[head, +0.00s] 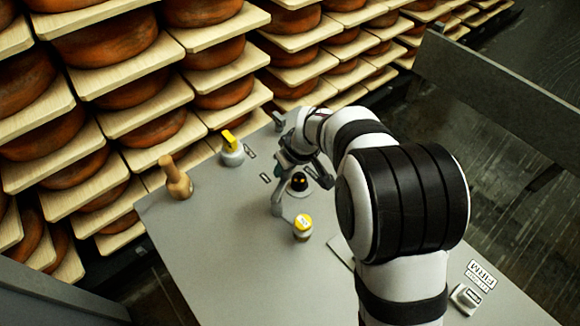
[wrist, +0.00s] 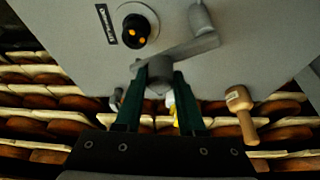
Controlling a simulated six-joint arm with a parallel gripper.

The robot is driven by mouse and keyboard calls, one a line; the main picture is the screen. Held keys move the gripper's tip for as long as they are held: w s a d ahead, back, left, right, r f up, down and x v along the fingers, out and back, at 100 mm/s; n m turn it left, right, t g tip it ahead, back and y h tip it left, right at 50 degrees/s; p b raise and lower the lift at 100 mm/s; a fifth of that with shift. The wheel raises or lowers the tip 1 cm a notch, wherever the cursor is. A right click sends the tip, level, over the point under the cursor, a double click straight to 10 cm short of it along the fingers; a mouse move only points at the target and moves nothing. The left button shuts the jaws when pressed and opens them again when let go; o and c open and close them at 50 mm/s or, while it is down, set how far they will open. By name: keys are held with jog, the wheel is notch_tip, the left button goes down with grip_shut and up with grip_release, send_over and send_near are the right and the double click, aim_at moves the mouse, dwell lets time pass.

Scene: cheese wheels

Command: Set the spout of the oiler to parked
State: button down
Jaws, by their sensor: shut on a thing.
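The oiler (head: 303,228) is a short round body with a yellow cap, standing on the grey table. The spout ends in a round grey knob (wrist: 160,68). My gripper (wrist: 158,82) is shut on this knob, one dark finger on each side. In the head view my gripper (head: 287,190) is low over the table, just beyond the oiler, and partly hides the spout's end. I cannot make out a parked mark.
A black dome with yellow dots (wrist: 137,26) stands close beside the spout. A wooden-handled peg (head: 175,180) and a white fixture with yellow lever (head: 231,148) stand further left. A small switch (head: 465,298) is at lower right. Cheese shelves (head: 120,70) border the table's far side.

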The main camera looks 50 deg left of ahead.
jog(key=n, duration=0.1)
jog(key=a+n+g, duration=0.1)
jog(key=shift+s+a+n, duration=0.15)
jog(key=shift+s+n, duration=0.25)
jog(key=shift+s+a+n+g+h, duration=0.35)
jog(key=shift+s+n+g, duration=0.3)
jog(key=shift+n, duration=0.9)
jog(key=shift+s+a+n+g+h, duration=0.35)
jog(key=shift+s+n, duration=0.45)
jog(key=shift+n, duration=0.8)
jog(key=shift+s+a+n+g+h, duration=0.3)
jog(key=shift+s+n+g, duration=0.35)
jog(key=shift+n, duration=0.9)
jog(key=shift+s, duration=0.15)
jog(key=c, duration=0.5)
grip_release()
